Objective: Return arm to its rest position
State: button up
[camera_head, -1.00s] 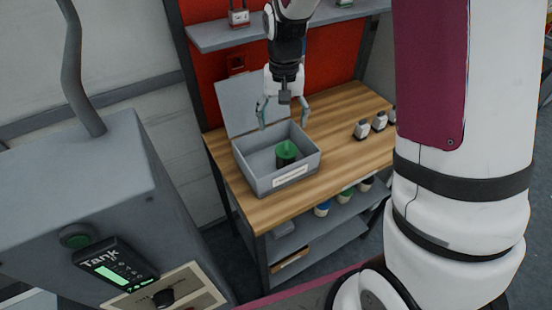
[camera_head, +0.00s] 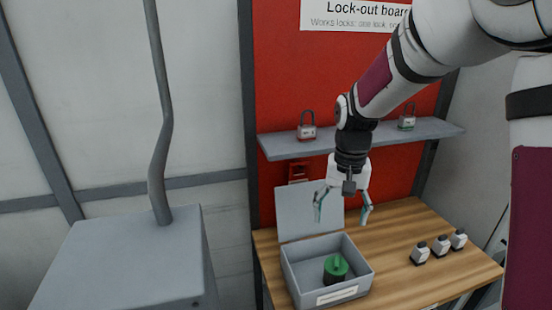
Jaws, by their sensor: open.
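My gripper (camera_head: 343,207) is open and empty. It hangs fingers down above the back of the grey box (camera_head: 300,264), in front of its raised lid (camera_head: 296,213). The box stands open on the wooden workbench (camera_head: 396,245). A green-topped dark roll or canister (camera_head: 336,268) stands inside the box, below my gripper and apart from it. My arm reaches in from the upper right.
A grey shelf (camera_head: 360,138) on the red lock-out board (camera_head: 283,80) holds two padlocks (camera_head: 307,127) (camera_head: 407,117), close behind my wrist. Several small white, dark-topped items (camera_head: 440,246) stand on the bench's right. A grey cabinet with a pipe (camera_head: 125,262) stands at left.

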jog(key=s+r+n+t, duration=0.1)
jog(key=s+r+t, duration=0.1)
jog(key=s+r, duration=0.75)
jog(key=s+r+n+t, duration=0.2)
jog(key=s+r+t, duration=0.1)
jog(key=s, duration=1)
jog(key=shift+s+r+n, duration=0.15)
jog(key=shift+r+n, duration=0.15)
jog(key=shift+r, duration=0.35)
